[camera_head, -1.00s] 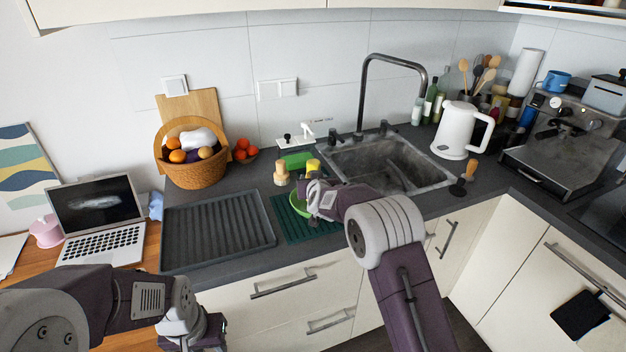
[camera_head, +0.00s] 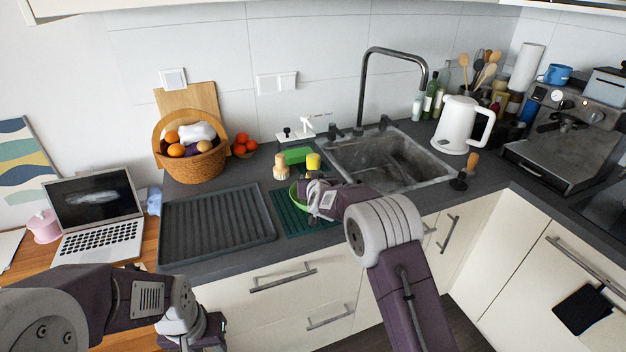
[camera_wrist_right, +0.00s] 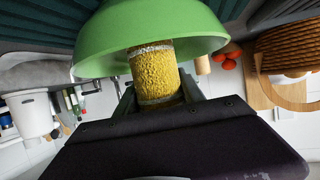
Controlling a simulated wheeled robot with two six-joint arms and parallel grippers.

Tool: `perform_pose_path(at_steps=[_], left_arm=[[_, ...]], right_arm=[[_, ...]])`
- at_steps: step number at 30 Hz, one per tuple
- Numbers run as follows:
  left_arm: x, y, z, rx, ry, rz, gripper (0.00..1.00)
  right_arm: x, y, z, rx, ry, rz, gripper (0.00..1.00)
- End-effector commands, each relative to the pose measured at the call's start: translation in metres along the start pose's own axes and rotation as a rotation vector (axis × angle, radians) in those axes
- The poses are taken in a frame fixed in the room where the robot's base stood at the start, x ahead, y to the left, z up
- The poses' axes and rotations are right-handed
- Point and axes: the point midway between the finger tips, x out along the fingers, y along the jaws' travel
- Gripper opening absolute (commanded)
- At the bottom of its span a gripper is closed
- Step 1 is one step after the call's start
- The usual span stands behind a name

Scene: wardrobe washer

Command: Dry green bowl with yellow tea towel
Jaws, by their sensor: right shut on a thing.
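The green bowl (camera_head: 295,195) is over the dark green ribbed mat (camera_head: 293,222), mostly hidden behind my right gripper (camera_head: 318,199). In the right wrist view the bowl (camera_wrist_right: 100,42) fills the top, close beyond the fingers. The yellow tea towel (camera_wrist_right: 154,74), textured with pale bands, sits between the fingers of my right gripper (camera_wrist_right: 158,92) and overlaps the bowl's rim. That gripper is shut on the towel. My left gripper (camera_head: 195,342) is low at the bottom edge, partly cut off, and its fingers do not show clearly.
A black ribbed drying tray (camera_head: 217,225) lies left of the mat. A yellow cylinder (camera_head: 313,161), a green block (camera_head: 297,155) and a brush (camera_head: 280,173) stand behind it. The sink (camera_head: 390,160) with its tap is at right. A fruit basket (camera_head: 196,167) stands behind the tray.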

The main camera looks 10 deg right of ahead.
Motion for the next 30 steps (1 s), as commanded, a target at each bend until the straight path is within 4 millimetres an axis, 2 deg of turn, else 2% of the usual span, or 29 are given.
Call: perform_pose_path(at_steps=[16,22,30], left_arm=[[0.009,0.0,0.001,0.0,0.0,0.0,0.36],[0.021,0.0,0.002,0.0,0.0,0.0,0.36],[0.019,0.0,0.002,0.0,0.0,0.0,0.36]], right_arm=[[0.004,0.0,0.01,-0.001,0.0,0.0,0.05],[-0.008,0.002,0.017,0.001,0.001,0.0,0.05],[-0.011,0.002,0.015,0.0,0.0,0.0,0.05]])
